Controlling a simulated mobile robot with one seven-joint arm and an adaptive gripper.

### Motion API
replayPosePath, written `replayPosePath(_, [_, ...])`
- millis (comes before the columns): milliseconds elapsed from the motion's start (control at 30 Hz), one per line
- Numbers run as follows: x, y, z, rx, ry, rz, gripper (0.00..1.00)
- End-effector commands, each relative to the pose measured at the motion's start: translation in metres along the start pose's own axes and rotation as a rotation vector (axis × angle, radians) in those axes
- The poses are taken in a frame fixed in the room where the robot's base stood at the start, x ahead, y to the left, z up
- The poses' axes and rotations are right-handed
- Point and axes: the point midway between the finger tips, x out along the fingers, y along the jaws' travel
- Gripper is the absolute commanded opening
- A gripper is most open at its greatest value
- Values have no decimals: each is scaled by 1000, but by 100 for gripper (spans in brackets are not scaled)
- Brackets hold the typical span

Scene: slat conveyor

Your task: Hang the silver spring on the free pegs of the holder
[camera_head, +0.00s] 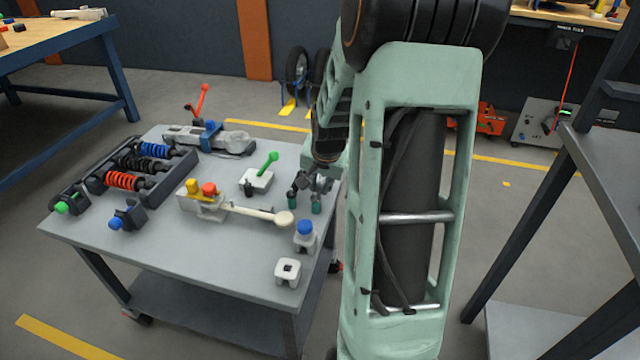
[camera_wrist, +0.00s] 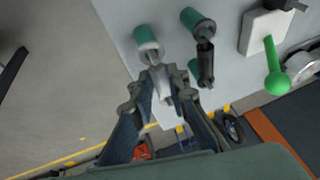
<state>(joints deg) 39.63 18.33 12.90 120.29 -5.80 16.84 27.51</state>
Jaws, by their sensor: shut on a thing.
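The black holder (camera_head: 166,190) stands at the left of the grey table. A blue spring, a black spring and a red spring (camera_head: 123,181) lie across it, red nearest the front. I cannot make out its free pegs clearly. My gripper (camera_head: 308,184) is low over the table's right edge, far from the holder. In the wrist view my gripper (camera_wrist: 157,75) is shut on a small silver-grey piece (camera_wrist: 162,90), next to a teal cylinder (camera_wrist: 148,40). I cannot see coils, so I cannot tell whether it is the silver spring.
Another teal cylinder (camera_wrist: 197,22) and a dark shaft are close beside my gripper. The table's front middle is clear.

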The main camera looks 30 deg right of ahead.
Motion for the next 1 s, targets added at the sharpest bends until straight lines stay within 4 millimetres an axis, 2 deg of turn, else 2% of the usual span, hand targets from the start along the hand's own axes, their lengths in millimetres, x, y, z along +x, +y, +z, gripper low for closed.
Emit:
replayPosePath(333, [0, 0, 0, 0, 0, 0, 0])
replayPosePath(367, [0, 0, 0, 0, 0, 0, 16])
replayPosePath(533, [0, 0, 0, 0, 0, 0, 35])
replayPosePath(867, [-2, 0, 0, 0, 1, 0, 35])
replayPosePath(1000, [-13, 0, -2, 0, 4, -1, 35])
